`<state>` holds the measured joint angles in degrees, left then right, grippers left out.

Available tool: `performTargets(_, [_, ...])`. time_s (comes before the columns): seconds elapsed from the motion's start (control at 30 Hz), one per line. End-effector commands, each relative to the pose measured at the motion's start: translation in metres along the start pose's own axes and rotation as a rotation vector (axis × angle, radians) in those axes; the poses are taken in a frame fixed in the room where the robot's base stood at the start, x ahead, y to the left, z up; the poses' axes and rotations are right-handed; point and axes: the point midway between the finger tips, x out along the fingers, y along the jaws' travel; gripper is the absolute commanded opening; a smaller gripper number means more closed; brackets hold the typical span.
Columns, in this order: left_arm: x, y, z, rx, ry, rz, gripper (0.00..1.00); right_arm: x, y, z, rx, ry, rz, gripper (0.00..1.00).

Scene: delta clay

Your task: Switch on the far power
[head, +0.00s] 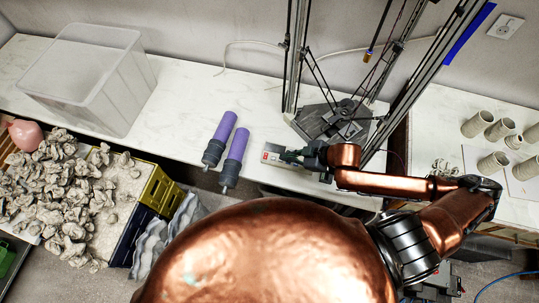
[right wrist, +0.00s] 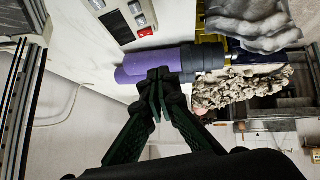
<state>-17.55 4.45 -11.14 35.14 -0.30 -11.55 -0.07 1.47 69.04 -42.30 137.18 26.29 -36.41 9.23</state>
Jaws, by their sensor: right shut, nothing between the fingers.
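A small white control box (head: 272,149) with red on its face lies on the white table, at the foot of the tall metal frame. In the right wrist view the control box (right wrist: 75,22) shows at the top, with a dark panel (right wrist: 118,27) and a red switch (right wrist: 145,32); whether the switch is on is too small to tell. My right gripper (head: 284,155) is at the box in the head view and covers part of it. In the right wrist view its fingertips (right wrist: 158,74) are together and empty, and appear in front of a purple cylinder. My left gripper is not in view.
Two purple cylinders with dark ends (head: 221,138) lie on the table left of the box. The tall metal frame (head: 297,60) stands close behind my right gripper. A clear plastic bin (head: 85,75) is at the left; clay pots (head: 477,124) stand at the right.

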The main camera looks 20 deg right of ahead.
Motion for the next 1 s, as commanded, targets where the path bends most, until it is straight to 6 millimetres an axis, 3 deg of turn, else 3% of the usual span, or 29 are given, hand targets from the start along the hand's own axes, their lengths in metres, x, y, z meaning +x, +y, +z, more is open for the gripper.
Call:
performTargets(0.23, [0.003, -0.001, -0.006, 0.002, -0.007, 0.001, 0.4, 0.028, 0.008, -0.002, 0.003, 0.0, -0.002, 0.0])
performTargets(0.43, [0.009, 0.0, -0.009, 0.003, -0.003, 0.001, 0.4, 0.068, 0.007, -0.001, 0.006, 0.0, -0.001, 0.0])
performTargets(0.63, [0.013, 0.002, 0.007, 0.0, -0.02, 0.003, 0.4, 0.108, 0.008, -0.001, 0.004, -0.001, 0.001, 0.0])
performTargets(0.8, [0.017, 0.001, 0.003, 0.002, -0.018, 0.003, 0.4, 0.124, 0.007, 0.019, 0.004, -0.005, 0.0, 0.0])
performTargets(1.0, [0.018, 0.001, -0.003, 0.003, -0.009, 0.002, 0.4, 0.133, 0.007, 0.028, 0.003, -0.004, 0.0, 0.0])
